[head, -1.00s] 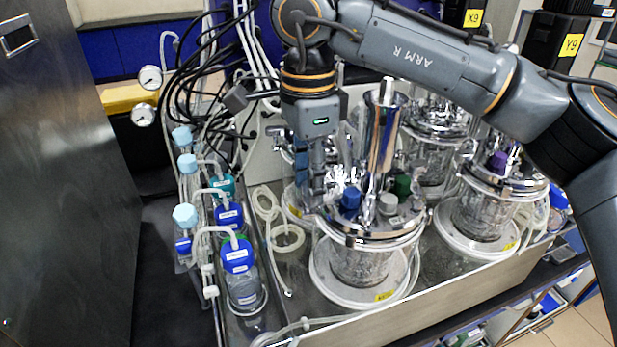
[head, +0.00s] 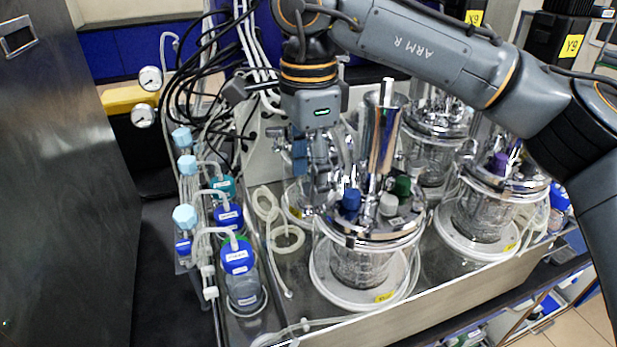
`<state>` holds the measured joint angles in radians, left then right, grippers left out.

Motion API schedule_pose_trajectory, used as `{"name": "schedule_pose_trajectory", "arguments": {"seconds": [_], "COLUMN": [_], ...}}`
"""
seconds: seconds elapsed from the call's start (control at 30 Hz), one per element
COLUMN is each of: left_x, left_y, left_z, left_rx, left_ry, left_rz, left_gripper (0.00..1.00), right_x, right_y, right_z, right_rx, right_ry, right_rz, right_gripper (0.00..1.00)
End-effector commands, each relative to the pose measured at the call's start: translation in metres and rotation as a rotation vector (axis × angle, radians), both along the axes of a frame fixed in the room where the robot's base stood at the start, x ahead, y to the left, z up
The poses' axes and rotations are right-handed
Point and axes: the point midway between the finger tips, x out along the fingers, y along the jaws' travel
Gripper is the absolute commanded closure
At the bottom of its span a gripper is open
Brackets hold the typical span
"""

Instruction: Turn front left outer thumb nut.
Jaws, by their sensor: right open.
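The front left bioreactor (head: 362,262) is a glass vessel with a shiny metal lid, a tall steel motor column and blue, grey and green caps on top. Its small thumb nuts are too small to tell apart, and my gripper hides part of the lid's left side. My right gripper (head: 318,198) points down at the left edge of this lid, beside the blue cap (head: 351,199). It is open, with nothing seen between its fingers. Whether the fingertips touch a nut cannot be told. My left gripper is not in view.
More vessels stand behind and at the right, including one with a purple cap (head: 498,163). Several blue-capped bottles (head: 240,270) and tubing stand at the left. A coil of pale hose (head: 286,239) lies between the bottles and the vessel.

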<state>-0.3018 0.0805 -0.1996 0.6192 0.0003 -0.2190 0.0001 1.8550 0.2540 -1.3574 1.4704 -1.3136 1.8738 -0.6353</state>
Motion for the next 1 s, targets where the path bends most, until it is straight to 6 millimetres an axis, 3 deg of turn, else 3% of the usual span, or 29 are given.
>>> {"name": "schedule_pose_trajectory", "arguments": {"seconds": [0.3, 0.5, 1.0], "left_x": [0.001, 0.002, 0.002], "left_y": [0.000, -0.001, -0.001], "left_z": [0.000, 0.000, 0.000], "left_rx": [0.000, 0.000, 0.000], "left_ry": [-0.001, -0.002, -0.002], "left_rz": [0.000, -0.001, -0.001], "left_gripper": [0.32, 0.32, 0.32], "right_x": [0.000, 0.000, 0.000], "right_y": [0.001, 0.001, 0.000], "right_z": [0.069, 0.097, 0.107], "right_rx": [0.002, -0.002, 0.000], "right_ry": [-0.002, -0.002, 0.001], "right_rz": [0.000, 0.000, 0.002], "right_gripper": [0.42, 0.42, 0.42]}}
